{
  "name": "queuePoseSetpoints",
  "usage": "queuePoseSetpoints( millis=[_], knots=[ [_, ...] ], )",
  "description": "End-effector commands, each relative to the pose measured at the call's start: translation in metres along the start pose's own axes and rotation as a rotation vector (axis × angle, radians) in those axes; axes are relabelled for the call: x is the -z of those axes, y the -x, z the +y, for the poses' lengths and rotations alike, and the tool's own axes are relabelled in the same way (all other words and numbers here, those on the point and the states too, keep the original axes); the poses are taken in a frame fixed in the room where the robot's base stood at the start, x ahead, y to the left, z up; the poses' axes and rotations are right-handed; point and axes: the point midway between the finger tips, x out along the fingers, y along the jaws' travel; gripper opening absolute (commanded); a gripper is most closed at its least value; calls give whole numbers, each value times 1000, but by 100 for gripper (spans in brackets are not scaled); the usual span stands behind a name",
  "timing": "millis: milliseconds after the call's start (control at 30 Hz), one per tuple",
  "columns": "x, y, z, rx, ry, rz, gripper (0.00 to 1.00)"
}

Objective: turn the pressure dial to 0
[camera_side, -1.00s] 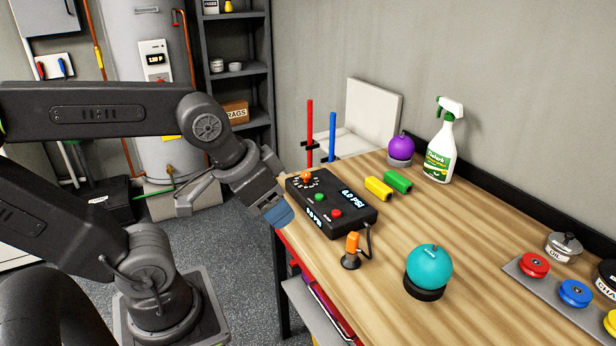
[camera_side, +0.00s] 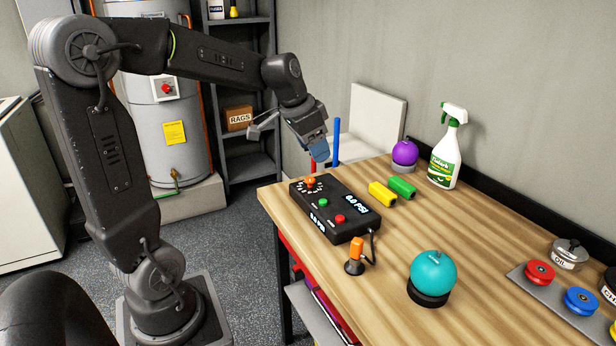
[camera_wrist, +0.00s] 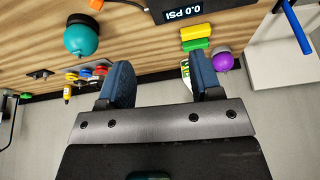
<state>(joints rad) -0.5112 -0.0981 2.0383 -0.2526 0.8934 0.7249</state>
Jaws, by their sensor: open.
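The pressure dial (camera_side: 310,182) is an orange knob ringed by white marks at the far left corner of a black control box (camera_side: 343,234) on the wooden bench. The box also has a green button (camera_side: 323,202), a red button (camera_side: 340,219) and a display (camera_side: 355,201) that appears to read 0.0 PSI. My gripper (camera_side: 319,152) hangs above and beyond the dial, apart from it. In the wrist view my gripper (camera_wrist: 161,80) has its two blue fingers spread with nothing between them. The wrist view shows the box's display (camera_wrist: 182,12), but not the dial.
An orange nozzle on a stand (camera_side: 356,256) is beside the box. Yellow (camera_side: 382,192) and green (camera_side: 402,188) blocks, a purple ball (camera_side: 404,153), a spray bottle (camera_side: 447,150) and a teal ball (camera_side: 432,271) share the bench (camera_side: 480,240). Blue and red upright bars stand behind the bench.

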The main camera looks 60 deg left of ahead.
Motion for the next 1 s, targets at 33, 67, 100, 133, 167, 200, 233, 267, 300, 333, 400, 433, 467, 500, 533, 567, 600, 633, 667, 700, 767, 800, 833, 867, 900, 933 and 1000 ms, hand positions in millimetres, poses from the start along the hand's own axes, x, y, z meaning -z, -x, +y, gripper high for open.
queuePoseSetpoints(
  millis=[33, 67, 100, 133, 167, 200, 233, 267, 300, 333, 400, 433, 467, 500, 533, 567, 600, 633, 667, 700, 767, 800, 833, 867, 900, 933, 1000],
  knots=[
    [4, -12, -32, -6, 10, -10, 59],
    [6, -18, -49, -10, 7, -9, 59],
    [7, -25, -71, -15, 1, -9, 59],
    [7, -31, -87, -18, -2, -7, 59],
    [6, -36, -102, -20, -5, -5, 59],
    [4, -42, -121, -23, -10, -2, 59],
    [2, -47, -134, -25, -12, 1, 59],
    [0, -51, -145, -27, -15, 3, 59],
    [-2, -55, -158, -27, -19, 7, 59],
    [-5, -58, -165, -28, -22, 9, 59],
    [-8, -62, -178, -30, -27, 14, 59],
    [-9, -64, -182, -29, -30, 15, 59],
    [-10, -65, -184, -29, -32, 16, 59],
    [-10, -67, -186, -30, -33, 17, 59],
    [-11, -69, -187, -30, -34, 17, 59],
    [-11, -72, -187, -30, -35, 17, 59],
    [-10, -76, -187, -31, -36, 17, 59],
    [-10, -79, -186, -32, -36, 17, 59],
    [-10, -84, -186, -33, -36, 16, 59],
    [-10, -91, -185, -33, -35, 15, 59],
    [-10, -102, -185, -34, -35, 15, 59],
    [-10, -111, -184, -35, -35, 14, 59],
    [-10, -117, -184, -34, -35, 14, 59],
    [-10, -124, -183, -35, -35, 13, 59],
    [-10, -132, -183, -34, -35, 15, 59],
    [-10, -139, -183, -35, -35, 14, 59],
    [-10, -153, -182, -34, -35, 13, 59]
  ],
)
